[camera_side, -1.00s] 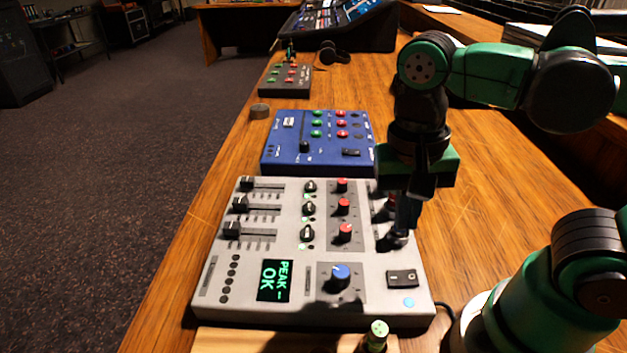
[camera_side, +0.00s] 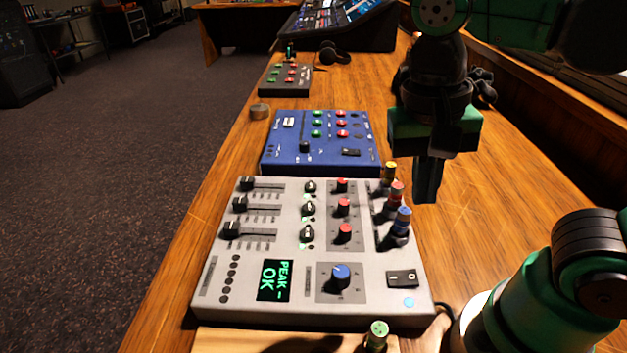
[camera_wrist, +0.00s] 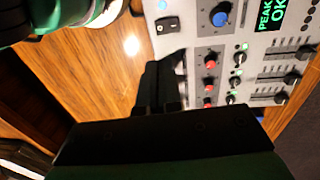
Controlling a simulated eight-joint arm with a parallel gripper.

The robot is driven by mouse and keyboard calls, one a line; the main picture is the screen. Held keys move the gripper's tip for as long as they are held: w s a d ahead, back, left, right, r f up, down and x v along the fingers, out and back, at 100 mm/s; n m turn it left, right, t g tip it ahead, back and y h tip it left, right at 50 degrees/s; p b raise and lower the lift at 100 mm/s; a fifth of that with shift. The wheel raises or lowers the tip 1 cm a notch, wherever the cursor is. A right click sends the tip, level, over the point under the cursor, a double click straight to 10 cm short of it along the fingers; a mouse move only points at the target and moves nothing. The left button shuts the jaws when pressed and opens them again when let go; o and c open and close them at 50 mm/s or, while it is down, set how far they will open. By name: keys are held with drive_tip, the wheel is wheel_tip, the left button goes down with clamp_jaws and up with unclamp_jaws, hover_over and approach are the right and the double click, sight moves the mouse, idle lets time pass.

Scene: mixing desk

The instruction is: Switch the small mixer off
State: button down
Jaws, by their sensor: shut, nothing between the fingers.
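A grey mixer (camera_side: 300,304) lies on the desk, its green display (camera_side: 273,280) lit and reading "PEAK - OK". Its black rocker switch (camera_side: 403,278), marked with a line and a circle, sits near the front right corner; which side is pressed I cannot tell. The switch also shows in the wrist view (camera_wrist: 167,24). A blue mixer (camera_side: 285,158) lies behind it, with its own black rocker (camera_side: 351,152). A smaller dark box with knobs (camera_side: 285,92) is farther back. My gripper (camera_side: 426,200) is shut and empty, above the desk right of the grey mixer's back corner.
Yellow, red and blue plugs (camera_side: 397,212) stand up along the grey mixer's right edge, close to my gripper. A green-topped object (camera_side: 377,334) stands in front. The desk to the right is mostly clear.

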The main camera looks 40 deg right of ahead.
sight(400, 279)
drive_tip(key=f, duration=0.8)
drive_tip(key=s+d+f, duration=0.1)
drive_tip(key=f, duration=0.4)
drive_tip(key=shift+s+d+f, duration=0.1)
drive_tip(key=shift+f, duration=0.3)
drive_tip(key=shift+s+d+f, duration=0.1)
drive_tip(key=shift+f, duration=0.15)
idle(0.4)
drive_tip(key=shift+w+a+r, duration=0.25)
drive_tip(key=shift+w+a, duration=0.35)
